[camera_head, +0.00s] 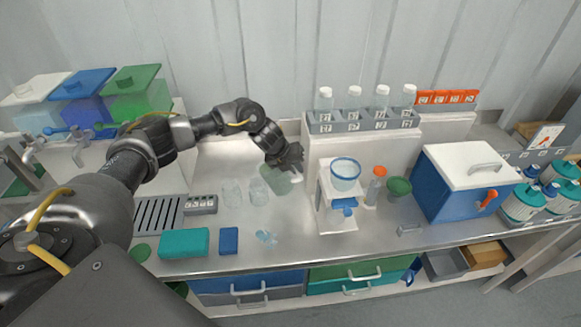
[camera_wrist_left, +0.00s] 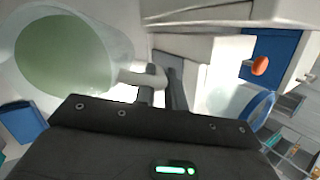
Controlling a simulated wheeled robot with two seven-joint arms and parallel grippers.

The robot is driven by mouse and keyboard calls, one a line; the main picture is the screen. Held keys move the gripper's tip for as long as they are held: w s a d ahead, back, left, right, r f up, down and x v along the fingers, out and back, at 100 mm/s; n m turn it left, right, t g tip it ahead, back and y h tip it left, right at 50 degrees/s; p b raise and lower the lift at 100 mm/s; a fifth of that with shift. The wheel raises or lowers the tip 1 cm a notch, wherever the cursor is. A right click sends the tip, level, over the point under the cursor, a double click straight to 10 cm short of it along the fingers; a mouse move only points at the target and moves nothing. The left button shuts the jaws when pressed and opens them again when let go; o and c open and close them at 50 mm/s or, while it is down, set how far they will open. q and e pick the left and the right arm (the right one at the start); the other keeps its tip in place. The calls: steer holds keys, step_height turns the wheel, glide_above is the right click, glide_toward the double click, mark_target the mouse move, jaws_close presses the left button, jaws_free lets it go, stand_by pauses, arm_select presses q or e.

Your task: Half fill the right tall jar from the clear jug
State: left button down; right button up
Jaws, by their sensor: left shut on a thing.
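The clear jug (camera_head: 276,183) holds pale green liquid and is just right of the two clear jars on the bench. In the left wrist view the jug (camera_wrist_left: 75,60) fills the upper left, its green liquid showing through the wall. My left gripper (camera_head: 292,160) is shut on the jug's white handle; the fingers (camera_wrist_left: 162,88) close around it. The jug looks a little tilted in the head view. The right tall jar (camera_head: 258,192) stands beside the jug, clear, with no green in it that I can make out. The left jar (camera_head: 232,193) stands beside it. My right gripper is not in view.
A white stand with a blue-rimmed bowl (camera_head: 345,172) is to the right, beside an orange-capped bottle (camera_head: 376,186) and a green funnel (camera_head: 398,187). A rack of bottles (camera_head: 362,122) is behind. A teal box (camera_head: 184,243) and small blue block (camera_head: 229,240) lie in front.

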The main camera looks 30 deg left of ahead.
arm_select(q)
steer(key=shift+w+d+r, duration=0.1)
steer(key=shift+w+d, duration=0.05)
steer(key=shift+d, duration=0.2)
steer(key=shift+a, duration=0.25)
steer(key=shift+d+r+b, duration=0.1)
steer(key=shift+b, duration=0.2)
steer(key=shift+r+n+t+h, duration=0.2)
steer(key=shift+n+t+h, duration=0.1)
steer(key=shift+h, duration=0.3)
steer(key=shift+s+a+r+n+t+h+b, duration=0.1)
steer(key=shift+s+a+r+t+h+b, duration=0.25)
steer(key=shift+b, duration=0.6)
steer(key=shift+w+a+n+t+h+b, duration=0.1)
steer(key=shift+a+h+b, duration=0.15)
steer(key=shift+h+b, duration=0.5)
steer(key=shift+s+a+r+n+t+h+b, duration=0.1)
steer(key=shift+s+a+r+t+h+b, duration=0.15)
steer(key=shift+b, duration=0.85)
stand_by(3.7)
